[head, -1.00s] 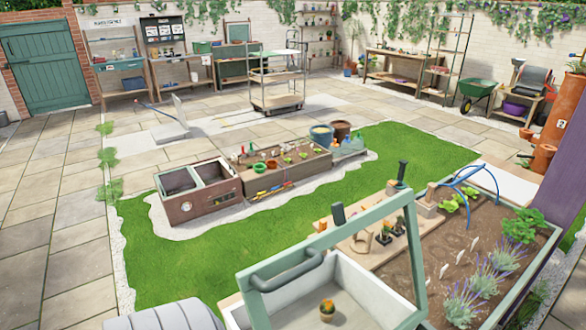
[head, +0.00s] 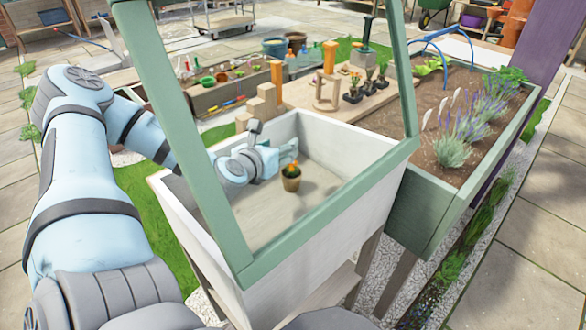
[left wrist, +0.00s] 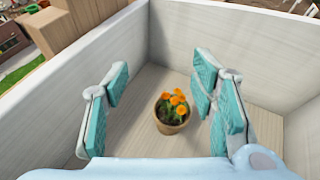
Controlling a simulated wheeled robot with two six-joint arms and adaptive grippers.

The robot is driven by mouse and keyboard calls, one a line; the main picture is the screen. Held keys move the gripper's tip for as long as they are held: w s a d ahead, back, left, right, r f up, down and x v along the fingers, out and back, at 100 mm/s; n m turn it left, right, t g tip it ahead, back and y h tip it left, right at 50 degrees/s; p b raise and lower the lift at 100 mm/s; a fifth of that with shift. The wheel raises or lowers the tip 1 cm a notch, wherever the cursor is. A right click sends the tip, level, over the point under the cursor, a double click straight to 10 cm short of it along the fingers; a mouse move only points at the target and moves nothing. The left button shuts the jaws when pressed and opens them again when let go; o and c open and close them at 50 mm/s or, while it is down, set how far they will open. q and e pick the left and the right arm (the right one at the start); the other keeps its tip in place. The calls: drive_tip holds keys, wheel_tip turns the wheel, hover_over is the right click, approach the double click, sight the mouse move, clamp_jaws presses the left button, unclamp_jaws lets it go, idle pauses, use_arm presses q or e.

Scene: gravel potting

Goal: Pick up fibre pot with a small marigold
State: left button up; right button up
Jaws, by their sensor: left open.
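The fibre pot with a small marigold (head: 291,179) stands upright on the floor of a white-walled box with a green frame (head: 270,255). It is a small brown pot with orange flowers and green leaves. In the left wrist view the pot (left wrist: 171,113) shows between and beyond the fingers of my open left gripper (left wrist: 157,105), nearer the right finger. In the head view my left gripper (head: 268,158) reaches into the box from the left, just left of the pot. Whether a finger touches the pot cannot be told. My right gripper is not in view.
The box walls (head: 340,135) enclose the pot, and the green frame (head: 180,120) rises above the box. Wooden blocks (head: 262,105) stand behind it. A planter with lavender (head: 455,145) is at the right. The box floor right of the pot is clear.

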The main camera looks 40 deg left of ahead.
use_arm(q)
drive_tip(key=shift+m+h, duration=0.4)
drive_tip(key=shift+m, duration=0.4)
drive_tip(key=f+b, duration=0.1)
drive_tip(key=f, duration=0.2)
drive_tip(key=d+f+b, duration=0.1)
drive_tip(key=f+b, duration=0.1)
drive_tip(key=f, duration=0.1)
drive_tip(key=d+f+b, duration=0.1)
drive_tip(key=f+b, duration=0.1)
drive_tip(key=f, duration=0.1)
drive_tip(key=shift+d, duration=0.2)
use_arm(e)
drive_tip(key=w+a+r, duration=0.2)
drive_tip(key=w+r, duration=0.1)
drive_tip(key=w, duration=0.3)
use_arm(q)
drive_tip(key=shift+b+x, duration=0.6)
drive_tip(key=shift+x, duration=0.3)
drive_tip(key=b+x, duration=0.2)
drive_tip(key=x, duration=0.3)
drive_tip(key=shift+w, duration=0.3)
drive_tip(key=c, duration=1.2)
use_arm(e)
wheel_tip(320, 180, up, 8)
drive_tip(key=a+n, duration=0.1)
use_arm(q)
drive_tip(key=shift+o, duration=0.2)
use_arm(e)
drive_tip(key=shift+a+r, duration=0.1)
